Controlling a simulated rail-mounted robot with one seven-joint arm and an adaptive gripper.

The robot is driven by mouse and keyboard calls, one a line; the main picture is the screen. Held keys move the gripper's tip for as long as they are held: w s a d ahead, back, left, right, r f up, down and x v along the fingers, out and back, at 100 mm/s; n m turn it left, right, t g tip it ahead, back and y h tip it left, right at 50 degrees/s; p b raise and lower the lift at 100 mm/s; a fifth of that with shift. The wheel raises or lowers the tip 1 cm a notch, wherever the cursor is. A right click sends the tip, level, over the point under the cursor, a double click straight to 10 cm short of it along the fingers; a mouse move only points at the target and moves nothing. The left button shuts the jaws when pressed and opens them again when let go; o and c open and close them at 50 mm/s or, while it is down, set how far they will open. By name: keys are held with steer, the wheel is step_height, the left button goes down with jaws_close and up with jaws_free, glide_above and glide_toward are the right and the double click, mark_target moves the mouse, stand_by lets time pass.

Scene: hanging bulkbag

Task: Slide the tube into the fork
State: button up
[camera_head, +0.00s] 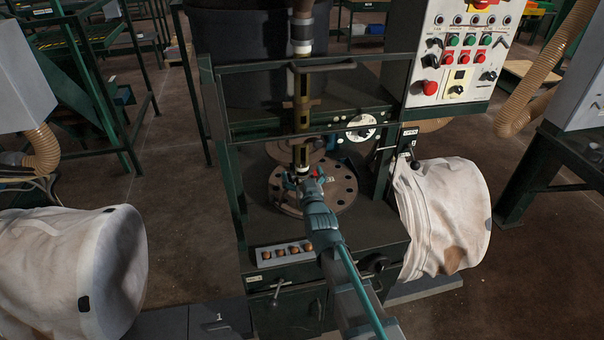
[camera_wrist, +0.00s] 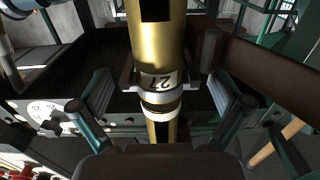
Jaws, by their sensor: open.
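The tube (camera_head: 301,112) stands upright in the middle of the machine, brass and dark, with pale bands. In the wrist view the brass tube (camera_wrist: 163,45) runs down the middle and carries a white label that reads 27, upside down. My gripper (camera_head: 304,177) is at the tube's lower end, above the round plate. In the wrist view my gripper (camera_wrist: 164,95) is open, one finger on each side of the tube, with gaps to it. A dark bracket (camera_wrist: 129,80) sits close around the tube near the label; I cannot tell if it is the fork.
A round plate with holes (camera_head: 342,188) lies on the machine's table below my gripper. A dark green frame bar (camera_head: 265,136) crosses in front of the tube. White bags (camera_head: 450,215) flank the machine. A control panel (camera_head: 462,45) is at upper right.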

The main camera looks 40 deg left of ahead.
steer(key=v, duration=1.2)
steer(key=s+d+f+g+h, duration=0.1)
steer(key=d+f+g+h, duration=0.15)
steer(key=f, duration=0.55)
steer(key=s+d+f+g+h, duration=0.1)
steer(key=d+f+g+h, duration=0.15)
steer(key=f, duration=0.55)
steer(key=s+d+f+m+g+h, duration=0.2)
steer(key=d+f+g+h, duration=0.3)
steer(key=d+f, duration=1.15)
steer(key=s+d+f+m+g+h, duration=0.1)
steer(key=s+d+f, duration=0.3)
steer(key=s+d, duration=0.4)
steer(key=s+d+f+m+g+h, duration=0.1)
steer(key=s+d+f+m+g, duration=0.3)
steer(key=s+d, duration=0.4)
steer(key=s+d+f+m+g+h, duration=0.1)
steer(key=s+d+f+m+g, duration=0.2)
steer(key=d, duration=1.4)
steer(key=s+f, duration=0.2)
steer(key=s, duration=0.3)
steer(key=shift+d+h, duration=0.2)
steer(key=shift+h, duration=0.2)
